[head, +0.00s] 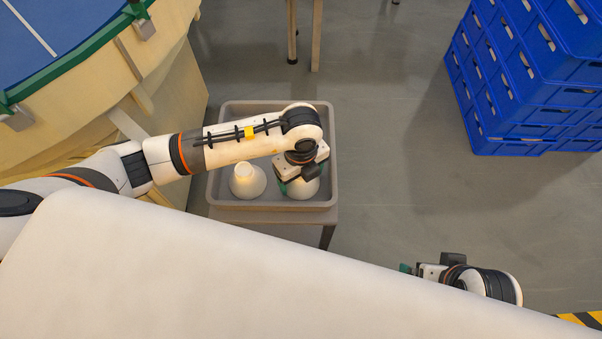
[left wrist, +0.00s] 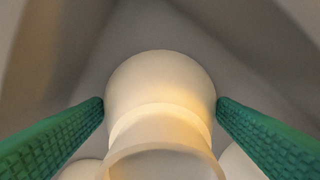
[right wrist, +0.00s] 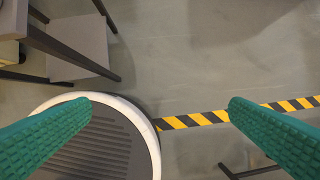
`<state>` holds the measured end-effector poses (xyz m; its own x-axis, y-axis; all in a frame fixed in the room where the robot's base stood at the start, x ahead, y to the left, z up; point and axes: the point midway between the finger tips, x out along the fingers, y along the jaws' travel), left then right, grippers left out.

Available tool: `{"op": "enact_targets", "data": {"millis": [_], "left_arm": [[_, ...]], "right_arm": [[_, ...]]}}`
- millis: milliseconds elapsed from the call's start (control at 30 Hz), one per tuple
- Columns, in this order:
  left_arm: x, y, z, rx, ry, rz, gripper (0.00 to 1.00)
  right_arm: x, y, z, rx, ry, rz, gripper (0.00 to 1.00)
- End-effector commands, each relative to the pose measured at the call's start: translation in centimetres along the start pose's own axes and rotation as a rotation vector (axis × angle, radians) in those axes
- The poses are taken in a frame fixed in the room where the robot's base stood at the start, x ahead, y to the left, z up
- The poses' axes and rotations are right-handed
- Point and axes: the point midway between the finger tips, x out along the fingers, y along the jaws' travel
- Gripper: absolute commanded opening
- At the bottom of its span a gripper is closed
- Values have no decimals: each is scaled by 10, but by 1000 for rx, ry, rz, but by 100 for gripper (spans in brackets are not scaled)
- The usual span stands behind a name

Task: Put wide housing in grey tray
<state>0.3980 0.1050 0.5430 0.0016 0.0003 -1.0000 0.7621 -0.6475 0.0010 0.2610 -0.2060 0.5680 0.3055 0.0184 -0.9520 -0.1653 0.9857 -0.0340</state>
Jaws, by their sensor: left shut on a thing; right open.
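The grey tray (head: 228,115) stands on a small stand in the middle of the head view. My left gripper (head: 300,183) is over its right part, pointing down, shut on a cream-white wide housing (head: 302,190). In the left wrist view the housing (left wrist: 160,80) is upright between the green fingers (left wrist: 160,108), with its rounded wide end away from the camera. I cannot tell whether it touches the tray floor. Another white housing (head: 247,181) stands in the tray to the left. My right gripper (right wrist: 160,103) is open and empty, away from the tray.
Blue crates (head: 530,75) are stacked at the upper right. A round wooden table with a blue top (head: 75,30) is at the upper left. A large white surface (head: 200,275) fills the front. Grey floor (head: 400,160) is clear right of the tray.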

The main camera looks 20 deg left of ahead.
Motion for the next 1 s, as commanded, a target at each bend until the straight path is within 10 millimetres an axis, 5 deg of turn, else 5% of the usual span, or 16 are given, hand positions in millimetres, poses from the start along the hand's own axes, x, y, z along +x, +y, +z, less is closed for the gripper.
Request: {"op": "enact_targets", "data": {"millis": [67,100,200,467,667,1000], "left_arm": [[4,0,0,0,0,0,58],[2,0,0,0,0,0,87],[2,0,0,0,0,0,100],[-2,0,0,0,0,1,100],[-33,1,0,1,0,5,100],[-101,1,0,1,0,4,100]], "right_arm": [[2,0,-1,0,0,0,100],[2,0,-1,0,1,0,100],[2,0,-1,0,1,0,100],[-1,0,0,0,1,0,100],[-4,0,4,-1,-5,1,100],[68,3,-3,-4,38,7,100]]}}
